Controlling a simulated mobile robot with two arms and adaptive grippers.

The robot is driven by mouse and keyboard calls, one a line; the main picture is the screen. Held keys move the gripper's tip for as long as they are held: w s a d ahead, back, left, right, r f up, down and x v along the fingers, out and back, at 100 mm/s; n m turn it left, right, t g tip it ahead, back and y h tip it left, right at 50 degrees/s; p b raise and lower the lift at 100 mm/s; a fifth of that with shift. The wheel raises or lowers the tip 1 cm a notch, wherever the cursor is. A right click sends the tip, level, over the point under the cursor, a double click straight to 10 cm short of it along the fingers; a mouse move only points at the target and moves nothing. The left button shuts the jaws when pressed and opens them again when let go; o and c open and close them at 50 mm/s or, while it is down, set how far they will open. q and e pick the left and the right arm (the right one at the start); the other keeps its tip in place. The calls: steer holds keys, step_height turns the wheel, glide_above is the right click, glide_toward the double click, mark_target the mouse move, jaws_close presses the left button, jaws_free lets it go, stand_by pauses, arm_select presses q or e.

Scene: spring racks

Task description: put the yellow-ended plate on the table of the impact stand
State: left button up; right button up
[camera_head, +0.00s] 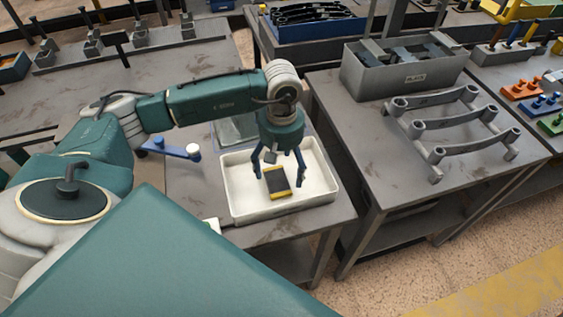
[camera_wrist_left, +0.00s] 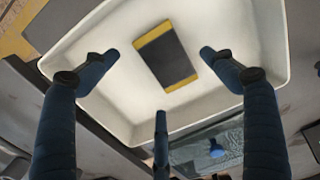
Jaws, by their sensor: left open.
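The yellow-ended plate (camera_head: 278,181) is dark with a yellow band at each end. It lies in the white tray (camera_head: 240,205), and in the left wrist view the plate (camera_wrist_left: 165,58) lies on the bare tray floor. My left gripper (camera_head: 279,172) is open above the plate, pointing down into the tray. In the left wrist view its blue fingers (camera_wrist_left: 158,62) are spread around the plate, apart from it. A blue arm with a white round end (camera_head: 172,149) stands left of the tray; I cannot tell whether it belongs to the impact stand. My right gripper is not in view.
A clear panel (camera_head: 236,129) stands just behind the tray, partly hidden by my arm. A grey bin (camera_head: 403,70) and grey linked bars (camera_head: 450,123) are on the table to the right. A gap separates the two tables.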

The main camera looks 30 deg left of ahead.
arm_select(q)
steer(key=shift+r, duration=0.2)
steer(key=shift+w+r+p, duration=0.1)
steer(key=shift+r+p, duration=0.65)
step_height(320, 180, up, 10)
steer(key=b, duration=0.2)
steer(key=shift+b, duration=0.35)
steer(key=shift+o, duration=0.6)
steer(key=shift+r, duration=0.35)
steer(key=b, duration=0.5)
glide_above(281, 179)
step_height(281, 179, down, 6)
steer(key=f, duration=0.3)
steer(key=f+p, duration=0.1)
steer(key=shift+w+d+f, duration=0.1)
steer(key=shift+w+f, duration=0.1)
steer(key=shift+w, duration=0.15)
steer(key=shift+s+f, duration=0.1)
steer(key=shift+f, duration=0.4)
steer(key=f, duration=0.1)
steer(key=f+p, duration=0.1)
steer(key=f, duration=0.1)
steer(key=f+p, duration=0.1)
steer(key=shift+s+f, duration=0.2)
steer(key=shift+s, duration=0.15)
steer(key=shift+f, duration=0.35)
steer(key=shift+w, duration=0.1)
steer(key=shift+c, duration=0.5)
